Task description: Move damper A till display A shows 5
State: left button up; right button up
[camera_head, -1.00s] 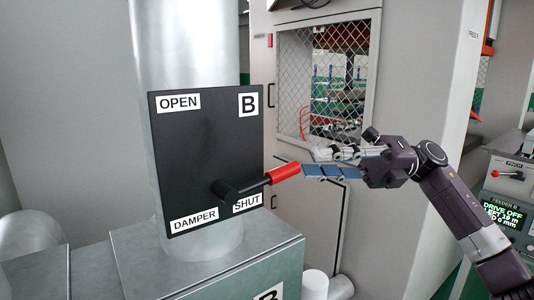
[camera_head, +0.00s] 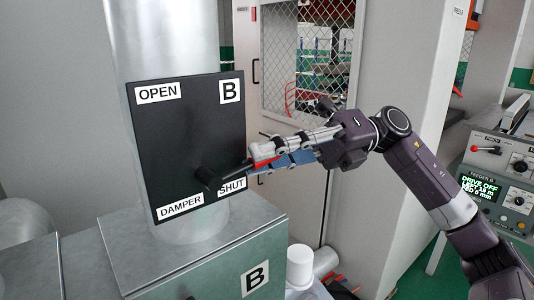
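A black damper plate (camera_head: 190,125) marked B, with OPEN at the top and SHUT and DAMPER at the bottom, stands on a round duct. Its lever (camera_head: 208,179) points right, toward SHUT, and ends in a red grip (camera_head: 262,152). My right gripper (camera_head: 265,160) is at the red grip, its fingers partly covering it. Whether they are clamped on it cannot be told. My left gripper is not in view. No damper or display marked A shows.
A grey box (camera_head: 215,255) marked B is below the plate. A mesh-windowed cabinet (camera_head: 305,60) stands behind my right gripper. A panel marked FEEDER B with a lit display (camera_head: 478,188) is at the right.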

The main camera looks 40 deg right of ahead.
grip_shut()
jog(key=r+h+p, duration=0.1)
jog(key=p, duration=0.1)
jog(key=r+h+p, duration=0.1)
jog(key=p, duration=0.2)
jog(key=r+h+p, duration=0.1)
jog(key=p, duration=0.1)
jog(key=shift+a+n, duration=0.3)
jog(key=shift+a+h+p, duration=0.1)
jog(key=shift+h+p, duration=0.4)
jog(key=shift+p, duration=0.4)
grip_release()
